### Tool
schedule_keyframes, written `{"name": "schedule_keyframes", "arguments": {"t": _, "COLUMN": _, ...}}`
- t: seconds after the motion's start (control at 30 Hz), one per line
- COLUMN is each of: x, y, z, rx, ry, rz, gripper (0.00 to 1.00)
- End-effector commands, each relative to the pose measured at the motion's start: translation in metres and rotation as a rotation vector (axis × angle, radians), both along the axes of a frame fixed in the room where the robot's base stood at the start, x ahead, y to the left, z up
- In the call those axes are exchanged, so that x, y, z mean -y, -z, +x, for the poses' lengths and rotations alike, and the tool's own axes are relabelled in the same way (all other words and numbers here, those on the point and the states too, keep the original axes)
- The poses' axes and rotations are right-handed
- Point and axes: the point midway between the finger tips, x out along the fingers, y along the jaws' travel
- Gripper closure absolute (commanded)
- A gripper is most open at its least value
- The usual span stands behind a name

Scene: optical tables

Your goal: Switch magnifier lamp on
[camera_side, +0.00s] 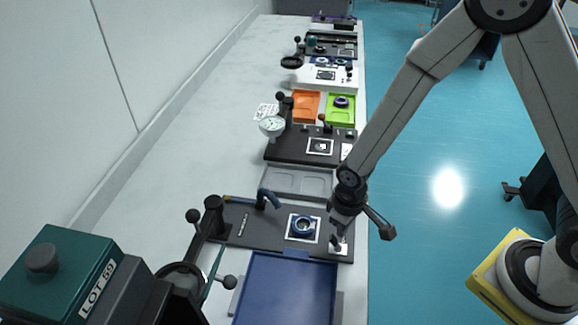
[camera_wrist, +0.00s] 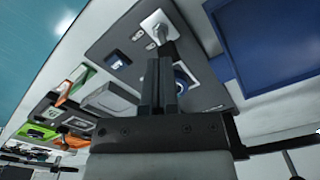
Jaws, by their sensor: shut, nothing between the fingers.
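A white switch plate (camera_side: 341,246) lies at the right end of the near dark board, beside the blue round part. In the wrist view the white plate (camera_wrist: 157,22) shows a round knob and a dark stub beyond my fingertips. My gripper (camera_side: 336,240) is shut and empty, pointing down over this plate; in the wrist view its fingers (camera_wrist: 161,70) are together just short of the plate. I cannot tell whether they touch it. A dark round ring on a jointed post (camera_side: 181,276), which looks like the magnifier, stands at the front left. No lamp light can be made out.
The blue round part (camera_side: 303,227) sits on a white square left of my gripper. A blue tray (camera_side: 287,290) lies in front. A grey tray (camera_side: 298,181) and another dark board with a dial gauge (camera_side: 271,125) lie behind.

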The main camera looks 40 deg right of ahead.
Motion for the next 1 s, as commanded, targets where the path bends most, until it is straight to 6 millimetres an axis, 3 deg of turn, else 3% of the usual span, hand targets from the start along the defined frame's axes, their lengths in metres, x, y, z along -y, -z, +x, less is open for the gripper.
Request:
{"name": "schedule_keyframes", "arguments": {"t": 0.53, "x": 0.005, "y": -0.030, "z": -0.005, "rx": -0.005, "ry": 0.000, "rz": -0.002, "gripper": 1.00}}
{"name": "schedule_keyframes", "arguments": {"t": 1.0, "x": 0.006, "y": -0.034, "z": -0.006, "rx": -0.006, "ry": 0.001, "rz": -0.003, "gripper": 1.00}}
